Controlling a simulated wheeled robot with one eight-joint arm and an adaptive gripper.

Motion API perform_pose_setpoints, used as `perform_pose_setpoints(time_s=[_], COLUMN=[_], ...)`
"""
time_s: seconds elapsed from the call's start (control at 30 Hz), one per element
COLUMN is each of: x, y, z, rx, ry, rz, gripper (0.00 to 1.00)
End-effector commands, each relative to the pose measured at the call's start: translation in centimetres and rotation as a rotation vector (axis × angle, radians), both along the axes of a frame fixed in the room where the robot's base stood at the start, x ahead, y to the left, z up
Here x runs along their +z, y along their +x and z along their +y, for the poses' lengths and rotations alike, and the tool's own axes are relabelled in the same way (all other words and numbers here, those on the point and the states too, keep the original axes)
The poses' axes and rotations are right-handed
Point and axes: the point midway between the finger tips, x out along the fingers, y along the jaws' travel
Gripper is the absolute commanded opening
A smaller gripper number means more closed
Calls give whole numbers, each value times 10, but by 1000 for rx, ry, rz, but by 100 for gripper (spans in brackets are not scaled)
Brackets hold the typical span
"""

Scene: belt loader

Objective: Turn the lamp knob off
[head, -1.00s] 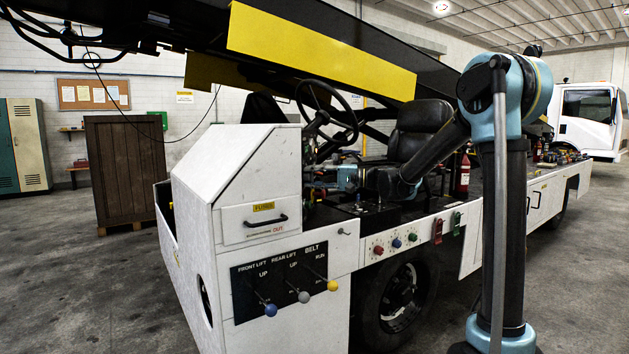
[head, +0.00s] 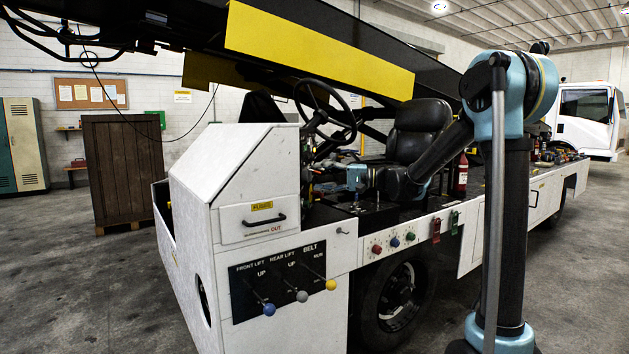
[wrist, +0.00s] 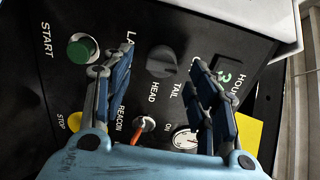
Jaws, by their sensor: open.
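The lamp knob (wrist: 162,62) is a dark rotary knob on the black control panel (wrist: 200,30), with the labels HEAD and TAIL below it and a partly hidden label beginning "LA" at its upper left. Its exact pointer position is hard to tell. My gripper (wrist: 160,58) is open and empty in the wrist view, one finger to each side of the knob, which shows between the fingertips. I cannot tell if either finger touches it. In the head view my gripper (head: 328,187) reaches in by the steering wheel; the knob is not discernible there.
The steering wheel (head: 326,110) and black seat (head: 420,130) flank my arm.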

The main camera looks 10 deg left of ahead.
Motion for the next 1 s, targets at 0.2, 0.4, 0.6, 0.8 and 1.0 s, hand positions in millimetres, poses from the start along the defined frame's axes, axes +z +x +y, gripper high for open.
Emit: perform_pose_setpoints(time_s=[0.2, 0.4, 0.6, 0.8, 1.0], x=[-1, -1, -1, -1, -2], y=[4, 6, 7, 7, 5], z=[-42, -69, -81, -82, -83], rx=[-4, -2, 0, 1, -1], ry=[-1, -1, -1, -1, -6], rz=[0, 0, 0, 0, 0], gripper=[53, 53, 53, 53, 53])
